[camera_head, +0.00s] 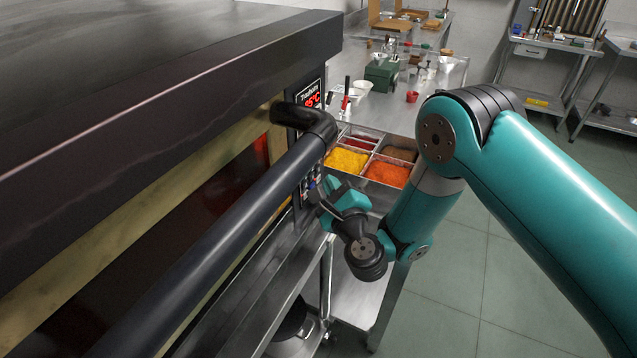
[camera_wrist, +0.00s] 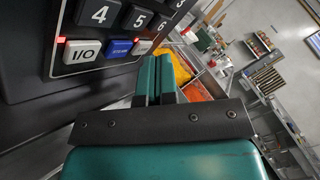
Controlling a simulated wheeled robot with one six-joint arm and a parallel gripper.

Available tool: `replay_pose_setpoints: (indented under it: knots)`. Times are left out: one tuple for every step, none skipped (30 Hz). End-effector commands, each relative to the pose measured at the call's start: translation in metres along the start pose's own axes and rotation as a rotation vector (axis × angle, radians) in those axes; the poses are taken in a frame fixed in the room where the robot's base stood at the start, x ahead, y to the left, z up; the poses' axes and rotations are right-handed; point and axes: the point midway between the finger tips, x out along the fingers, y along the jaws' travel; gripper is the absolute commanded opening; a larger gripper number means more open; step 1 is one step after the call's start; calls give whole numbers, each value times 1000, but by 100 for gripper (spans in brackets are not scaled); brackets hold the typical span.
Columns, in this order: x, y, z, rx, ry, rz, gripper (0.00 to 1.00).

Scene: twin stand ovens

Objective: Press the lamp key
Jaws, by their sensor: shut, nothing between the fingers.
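The oven's key panel (camera_wrist: 100,40) fills the upper left of the wrist view, with number keys above a bottom row. That row has a white I/O key (camera_wrist: 83,51), a blue key (camera_wrist: 118,47) and a pale key (camera_wrist: 142,47) at its right. The marks on the blue and pale keys are too small to read, so I cannot tell which is the lamp key. My gripper (camera_wrist: 158,60) is shut and empty, its tips just below and right of the pale key; contact cannot be told. In the head view my gripper (camera_head: 322,192) is beside the panel, which is mostly hidden.
The oven's thick black door handle (camera_head: 230,235) runs across the front, left of my gripper. A red-lit display (camera_head: 310,95) sits above the panel. Trays of yellow (camera_head: 345,160) and orange food (camera_head: 388,173) stand on a steel counter behind. Floor (camera_head: 480,270) at the right is clear.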

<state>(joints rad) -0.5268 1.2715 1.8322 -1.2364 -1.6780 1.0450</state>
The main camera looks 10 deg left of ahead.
Motion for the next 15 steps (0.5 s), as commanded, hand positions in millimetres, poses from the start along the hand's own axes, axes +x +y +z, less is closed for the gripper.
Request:
replay_pose_setpoints:
  knots:
    - [-1,1,-3,0,0,-1,0]
    - [-2,1,-3,0,0,0,0]
    - [-2,1,-3,-1,0,-1,0]
    - [-3,0,-4,0,0,-1,0]
    - [-3,0,-4,0,0,-1,0]
    - [-4,0,-5,0,1,0,0]
    - [-5,-1,-5,0,0,0,0]
    - [-5,-1,-5,-1,0,-1,0]
    - [-6,-2,-6,0,0,0,0]
    - [-6,-2,-6,0,1,0,0]
    - [-7,-2,-6,0,1,0,0]
    - [-7,-3,-6,0,1,0,0]
    - [-8,-3,-6,0,1,0,0]
    - [-8,-4,-6,0,1,0,0]
    - [-8,-4,-6,0,1,0,0]
